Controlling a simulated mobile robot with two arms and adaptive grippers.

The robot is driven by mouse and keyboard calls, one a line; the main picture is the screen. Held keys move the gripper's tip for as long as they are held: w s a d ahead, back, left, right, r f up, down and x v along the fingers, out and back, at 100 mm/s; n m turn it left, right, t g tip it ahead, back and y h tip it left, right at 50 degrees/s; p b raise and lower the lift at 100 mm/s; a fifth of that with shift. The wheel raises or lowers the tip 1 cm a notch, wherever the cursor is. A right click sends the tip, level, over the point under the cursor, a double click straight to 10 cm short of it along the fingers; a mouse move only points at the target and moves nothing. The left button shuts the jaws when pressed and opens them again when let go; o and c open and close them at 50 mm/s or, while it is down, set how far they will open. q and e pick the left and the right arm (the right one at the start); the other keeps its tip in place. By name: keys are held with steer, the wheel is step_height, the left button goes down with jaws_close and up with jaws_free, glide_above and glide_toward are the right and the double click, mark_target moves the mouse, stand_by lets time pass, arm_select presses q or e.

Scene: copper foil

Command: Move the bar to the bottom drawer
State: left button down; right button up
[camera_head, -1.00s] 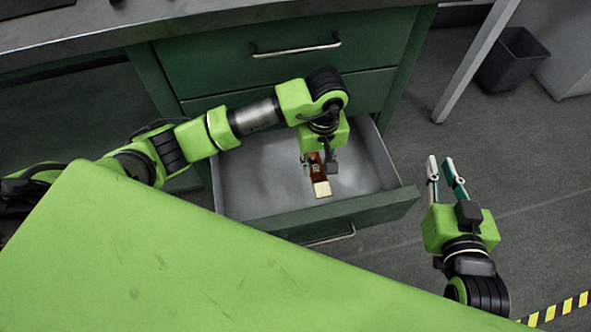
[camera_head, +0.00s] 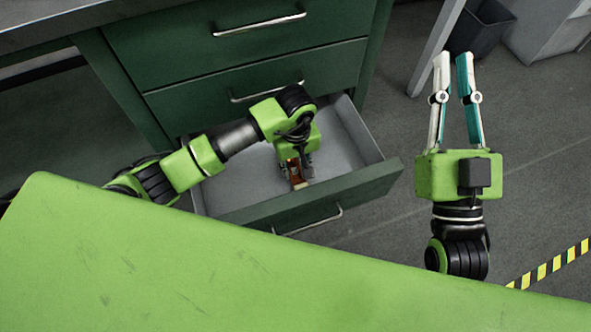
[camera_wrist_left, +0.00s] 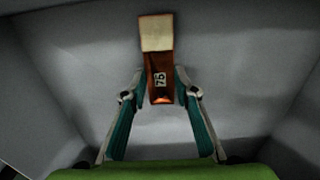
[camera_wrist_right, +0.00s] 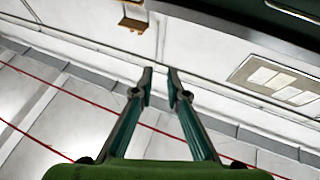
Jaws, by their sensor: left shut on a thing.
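The bar (camera_wrist_left: 158,65) is copper-brown with a pale end and a white label, and it lies between the fingertips of my left gripper (camera_wrist_left: 160,88). The left gripper is shut on the bar inside the open bottom drawer (camera_head: 345,140). In the head view the bar (camera_head: 298,180) shows partly under the left gripper (camera_head: 297,165). Whether the bar touches the drawer floor I cannot tell. My right gripper (camera_head: 454,58) is empty, right of the drawer, with its fingertips apart; it also shows in the right wrist view (camera_wrist_right: 161,72).
Closed green drawers (camera_head: 240,40) stand above the open one. A dark bin (camera_head: 480,28) and a grey table leg (camera_head: 437,48) are at the upper right. Clear floor (camera_head: 540,130) lies right of the cabinet. Yellow-black tape (camera_head: 550,265) marks the floor.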

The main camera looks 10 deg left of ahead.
arm_select(q)
steer(key=shift+f, duration=0.55)
arm_select(e)
steer(key=shift+s+r+t, duration=0.5)
steer(key=shift+s+r, duration=0.05)
steer(key=shift+r, duration=0.35)
steer(key=shift+s+r, duration=0.1)
steer(key=shift+s, duration=0.05)
arm_select(q)
steer(key=shift+f, duration=0.1)
steer(key=c, duration=1.6)
jaws_free()
arm_select(e)
steer(key=shift+s+d+r+t, duration=0.1)
steer(key=shift+s+r+t, duration=0.1)
steer(key=shift+r+t, duration=0.1)
